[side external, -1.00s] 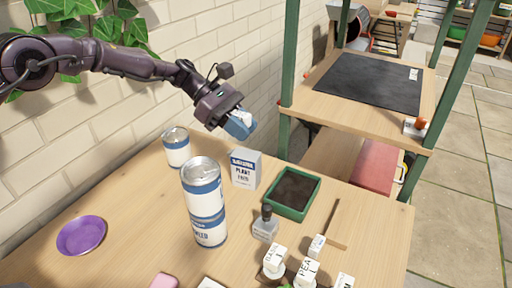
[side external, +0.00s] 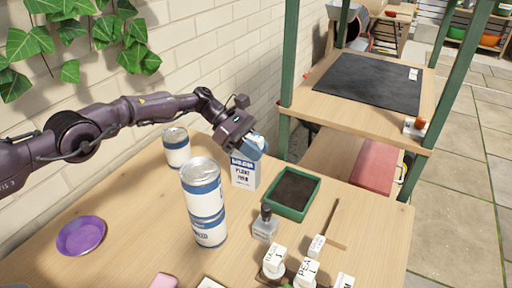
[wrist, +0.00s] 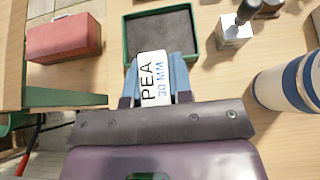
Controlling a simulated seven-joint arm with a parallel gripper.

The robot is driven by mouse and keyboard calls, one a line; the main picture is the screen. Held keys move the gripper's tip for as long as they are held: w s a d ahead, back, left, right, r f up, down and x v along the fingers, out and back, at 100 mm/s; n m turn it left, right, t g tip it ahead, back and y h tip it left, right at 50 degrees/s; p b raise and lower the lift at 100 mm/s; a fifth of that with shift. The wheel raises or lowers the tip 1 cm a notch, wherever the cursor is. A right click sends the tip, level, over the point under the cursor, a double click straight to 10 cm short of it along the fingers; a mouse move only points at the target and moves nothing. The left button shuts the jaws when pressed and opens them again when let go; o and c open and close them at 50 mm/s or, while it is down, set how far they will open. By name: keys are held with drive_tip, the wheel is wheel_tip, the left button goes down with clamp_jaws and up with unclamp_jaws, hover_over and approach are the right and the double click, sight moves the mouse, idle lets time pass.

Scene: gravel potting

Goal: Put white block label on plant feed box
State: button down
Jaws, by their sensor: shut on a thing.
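My gripper (side external: 257,148), with blue fingers, is shut on a white block label (wrist: 153,78). In the wrist view the label reads "PEA 30 MM" and lies between the fingers (wrist: 155,85). The plant feed box (side external: 244,173) is white with blue print and stands upright on the table near the wall. In the side view my gripper is at the box's top and covers part of its upper edge. I cannot tell whether the label touches the box. The box is not visible in the wrist view.
A green tray of dark soil (side external: 292,193) stands right of the box. Stacked blue-white cans (side external: 205,203) stand in front of it, and another can (side external: 176,147) is behind left. A small bottle (side external: 265,226) and several white blocks sit at the front. A purple saucer (side external: 80,236) is at left.

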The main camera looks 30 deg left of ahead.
drive_tip(key=c, duration=1)
unclamp_jaws()
drive_tip(key=shift+f, duration=0.15)
